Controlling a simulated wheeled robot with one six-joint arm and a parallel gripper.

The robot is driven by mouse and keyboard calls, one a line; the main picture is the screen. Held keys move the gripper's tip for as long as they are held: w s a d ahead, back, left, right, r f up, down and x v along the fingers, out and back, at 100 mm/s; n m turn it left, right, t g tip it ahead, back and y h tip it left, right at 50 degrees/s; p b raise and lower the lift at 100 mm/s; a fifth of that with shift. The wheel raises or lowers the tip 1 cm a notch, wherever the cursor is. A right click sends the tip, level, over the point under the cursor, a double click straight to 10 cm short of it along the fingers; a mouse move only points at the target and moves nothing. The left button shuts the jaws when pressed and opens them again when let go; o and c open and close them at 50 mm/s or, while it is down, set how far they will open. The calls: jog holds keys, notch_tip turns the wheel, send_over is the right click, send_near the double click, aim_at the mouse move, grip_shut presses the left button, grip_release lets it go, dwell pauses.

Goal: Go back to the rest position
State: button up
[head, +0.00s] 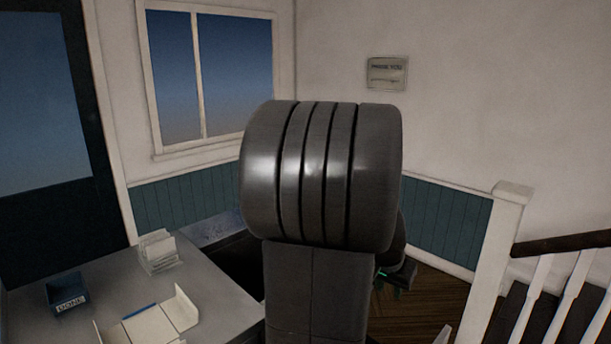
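My own arm fills the middle of the head view, a thick dark grey joint with ridged bands on top of an upright link. Behind its right side, low down, a dark part with small green marks shows, which looks like the far end of my arm with my gripper (394,277). It is mostly hidden by the joint, and its fingers cannot be made out. I cannot see whether it holds anything.
A grey table (215,297) at lower left bears a dark box marked "DONE" (67,291), a white rack (159,252) and an open white folder (150,322). A white stair post (492,265) and railing stand at right. Wooden floor (425,303) shows between.

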jog(key=shift+w+d+f+p, duration=0.3)
jog(key=shift+w+f+p, duration=0.2)
jog(key=shift+p, duration=0.15)
jog(key=shift+w+d+f+p, duration=0.25)
jog(key=shift+w+f+p, duration=0.15)
jog(key=shift+p, duration=0.2)
jog(key=shift+f, duration=0.1)
